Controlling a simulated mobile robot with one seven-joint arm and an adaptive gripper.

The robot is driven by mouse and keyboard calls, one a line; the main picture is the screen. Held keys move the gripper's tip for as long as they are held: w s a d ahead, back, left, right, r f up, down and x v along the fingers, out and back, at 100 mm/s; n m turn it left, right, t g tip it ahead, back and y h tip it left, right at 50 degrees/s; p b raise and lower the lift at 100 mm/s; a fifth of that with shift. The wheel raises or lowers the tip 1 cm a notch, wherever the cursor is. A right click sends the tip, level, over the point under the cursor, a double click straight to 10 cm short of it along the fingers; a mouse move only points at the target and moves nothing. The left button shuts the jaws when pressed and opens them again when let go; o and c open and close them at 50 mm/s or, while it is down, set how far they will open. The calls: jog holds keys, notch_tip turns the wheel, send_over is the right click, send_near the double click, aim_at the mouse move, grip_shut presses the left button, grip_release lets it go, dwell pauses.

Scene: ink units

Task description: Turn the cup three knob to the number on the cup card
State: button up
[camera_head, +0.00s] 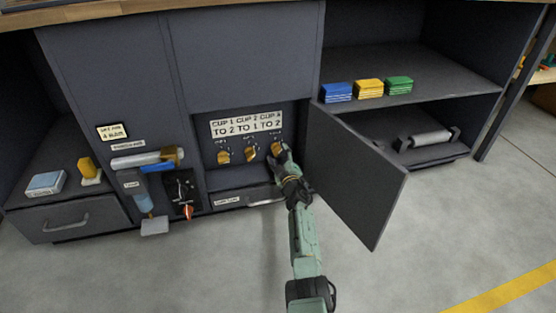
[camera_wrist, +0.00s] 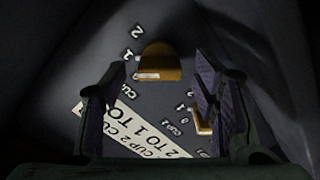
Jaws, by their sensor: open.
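The cup card (camera_head: 246,124) is a white plate above the knobs; it reads CUP 1 TO 2, CUP 2 TO 1, CUP 3 TO 2. The cup three knob (camera_head: 276,147) is the rightmost of three yellow-orange knobs, partly covered by my gripper (camera_head: 283,150). In the wrist view this knob (camera_wrist: 160,62) lies ahead, between the lines of my gripper's two open fingers (camera_wrist: 160,80). I cannot tell whether a finger touches it. Numbers 2 and 1 show beside it; its pointer setting is unclear. The card (camera_wrist: 130,128) is cut off there.
The cup two knob (camera_head: 250,154) and cup one knob (camera_head: 223,157) are to the left. The cup two knob (camera_wrist: 204,121) is partly behind a finger in the wrist view. An open door (camera_head: 360,175) stands close on the right of my arm.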

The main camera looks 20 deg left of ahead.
aim_at(277, 149)
jog(key=shift+f+b+x, duration=0.2)
jog(key=shift+b+x, duration=0.5)
jog(key=shift+x, duration=0.25)
jog(key=shift+w+a+r+b, duration=0.2)
jog(key=shift+w+a+b, duration=0.05)
jog(key=shift+w+b, duration=0.1)
jog(key=c, duration=1.2)
jog(key=shift+o, duration=0.2)
jog(key=m+p, duration=0.1)
jog(key=m, duration=0.2)
jog(key=shift+r+m+p, duration=0.1)
jog(key=shift+m+p, duration=0.2)
jog(key=m+p, duration=0.1)
jog(key=m, duration=0.5)
